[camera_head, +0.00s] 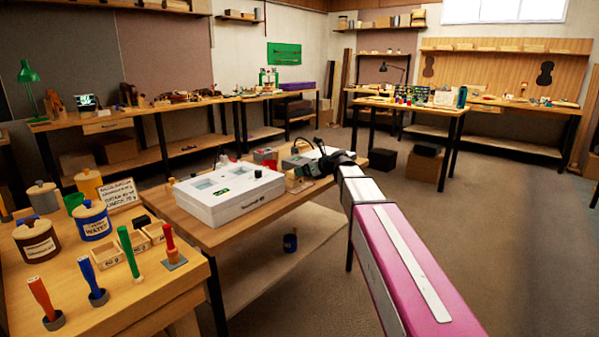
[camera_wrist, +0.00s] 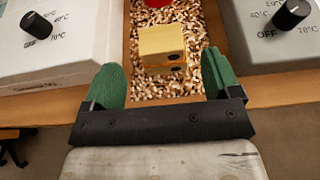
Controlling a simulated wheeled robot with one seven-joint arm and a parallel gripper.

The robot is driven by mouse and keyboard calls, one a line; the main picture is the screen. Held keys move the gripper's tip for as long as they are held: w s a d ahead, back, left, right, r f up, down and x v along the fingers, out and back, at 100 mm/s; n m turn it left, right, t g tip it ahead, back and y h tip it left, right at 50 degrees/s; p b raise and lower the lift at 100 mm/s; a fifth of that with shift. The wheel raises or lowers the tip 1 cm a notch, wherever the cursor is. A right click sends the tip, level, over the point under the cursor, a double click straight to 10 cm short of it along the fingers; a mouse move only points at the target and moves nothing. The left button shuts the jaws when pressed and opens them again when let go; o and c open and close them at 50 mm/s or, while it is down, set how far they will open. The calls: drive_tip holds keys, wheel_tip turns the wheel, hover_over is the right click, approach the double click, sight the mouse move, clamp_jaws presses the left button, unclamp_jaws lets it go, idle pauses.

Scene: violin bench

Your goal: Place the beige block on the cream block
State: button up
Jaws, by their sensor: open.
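In the wrist view a pale yellow-beige block (camera_wrist: 162,40) with a dark round mark on its near face lies ahead, between my fingers in the picture. A second block face (camera_wrist: 160,70), also with a dark mark, shows just below it. I cannot tell for sure which is beige and which is cream, or whether one rests on the other. My gripper (camera_wrist: 160,72) is open, its green fingers to the left and right of the blocks, with no clear contact. In the head view my arm reaches over the middle bench and hides much of the area around my gripper.
Speckled brown-and-white granules (camera_wrist: 190,20) surround the blocks. A red object (camera_wrist: 158,3) lies beyond. A white case (camera_head: 228,195) occupies the bench; tools and pots crowd the left table (camera_head: 160,290).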

drive_tip(key=v, duration=0.7)
drive_tip(key=s+d+f+n+g+h, duration=0.25)
drive_tip(key=s+f+n, duration=0.4)
drive_tip(key=f, duration=0.45)
drive_tip(key=s+d+f+n+g+h, duration=0.2)
drive_tip(key=s+d+f+n+h, duration=0.15)
drive_tip(key=s+f+n, duration=0.5)
drive_tip(key=s+d+f+n+g+h, duration=0.4)
drive_tip(key=s+d+f+n, duration=0.5)
drive_tip(key=s+f, duration=0.3)
wheel_tip(320, 180, down, 2)
drive_tip(key=shift+s+f+n+h, duration=0.2)
drive_tip(key=shift+n+h, duration=0.2)
drive_tip(key=shift+n, duration=0.4)
